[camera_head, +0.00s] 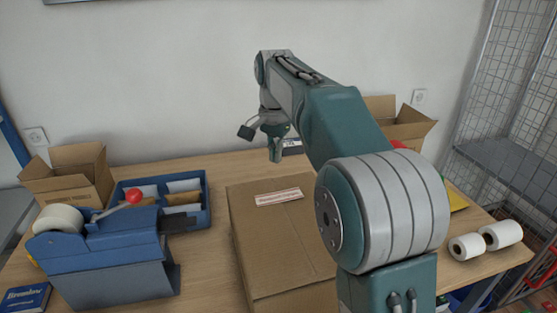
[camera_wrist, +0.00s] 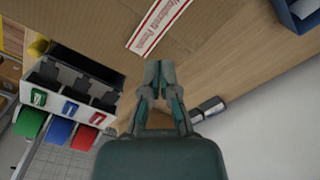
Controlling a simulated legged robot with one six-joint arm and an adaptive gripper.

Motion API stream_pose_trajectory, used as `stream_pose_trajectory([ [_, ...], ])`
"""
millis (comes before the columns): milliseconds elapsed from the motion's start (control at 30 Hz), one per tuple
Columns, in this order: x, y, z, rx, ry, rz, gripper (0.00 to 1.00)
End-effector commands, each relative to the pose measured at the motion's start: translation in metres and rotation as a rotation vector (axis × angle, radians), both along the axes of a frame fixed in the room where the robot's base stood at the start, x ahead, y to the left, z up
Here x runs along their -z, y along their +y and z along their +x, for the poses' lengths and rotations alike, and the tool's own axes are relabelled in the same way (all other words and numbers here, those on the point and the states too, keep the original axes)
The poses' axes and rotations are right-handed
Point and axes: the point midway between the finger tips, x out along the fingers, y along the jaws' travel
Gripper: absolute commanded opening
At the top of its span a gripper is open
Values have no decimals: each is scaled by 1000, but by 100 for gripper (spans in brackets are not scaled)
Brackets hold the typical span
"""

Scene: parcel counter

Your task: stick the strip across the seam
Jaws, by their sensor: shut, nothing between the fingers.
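The strip (camera_head: 279,197) is white with red print and red edges. It lies flat on top of the brown cardboard carton (camera_head: 268,247), near its far edge. It also shows in the wrist view (camera_wrist: 158,27), partly cut off at the top. I cannot clearly tell how it lies relative to the seam. My gripper (camera_head: 275,155) is shut and empty, above and beyond the carton's far edge in the head view. In the wrist view my gripper's fingertips (camera_wrist: 159,65) are together, just short of the strip's near end. My arm hides the carton's right side.
A blue tape dispenser (camera_head: 105,245) with a red knob stands at left, before a blue divided tray (camera_head: 190,183) and an open box (camera_head: 70,178). White rolls (camera_head: 486,240) lie at right. Another open box (camera_head: 400,118) stands behind my arm. Coloured bins (camera_wrist: 70,120) show in the wrist view.

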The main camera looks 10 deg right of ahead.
Motion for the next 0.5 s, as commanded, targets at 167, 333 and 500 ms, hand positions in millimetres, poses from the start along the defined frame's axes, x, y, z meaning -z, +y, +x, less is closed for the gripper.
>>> stream_pose_trajectory([
  [167, 4, -2, 0, 306, 3, 2, 0],
  [333, 8, -3, 0, 604, 4, 2, 0],
  [500, 11, -5, 1, 903, 6, 3, 0],
])
